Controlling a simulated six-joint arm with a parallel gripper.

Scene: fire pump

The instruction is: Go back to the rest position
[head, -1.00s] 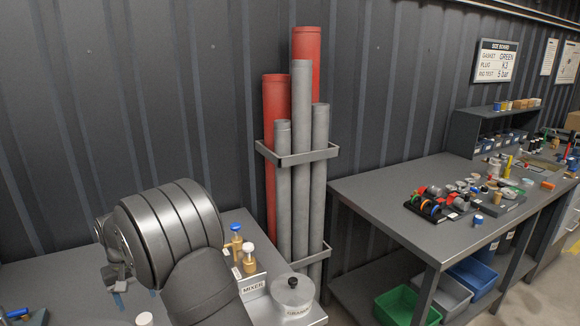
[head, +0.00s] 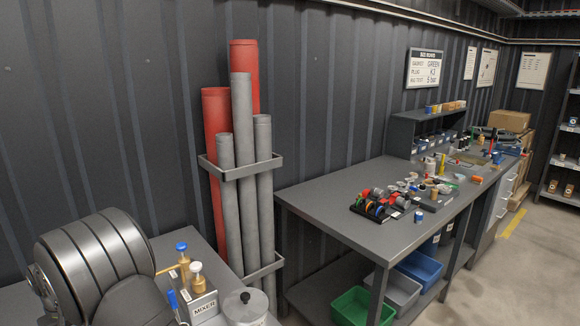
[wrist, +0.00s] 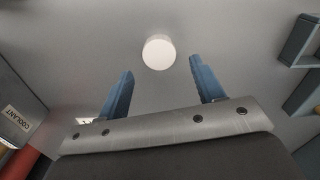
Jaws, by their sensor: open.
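My gripper (wrist: 157,85) shows in the wrist view with its two blue fingers spread apart and nothing between them. Beyond the fingers is a plain grey surface with a round white disc (wrist: 158,52), which appears above the gap between the fingertips. In the head view my arm fills the lower left corner, and the gripper is not visible there.
A bench (head: 340,205) with small parts runs along the wall. Green (head: 350,308), grey and blue bins sit below it. A rack (head: 235,168) holds red and grey tubes. A unit labelled MIXER (head: 203,308) with blue- and white-capped valves stands near my arm.

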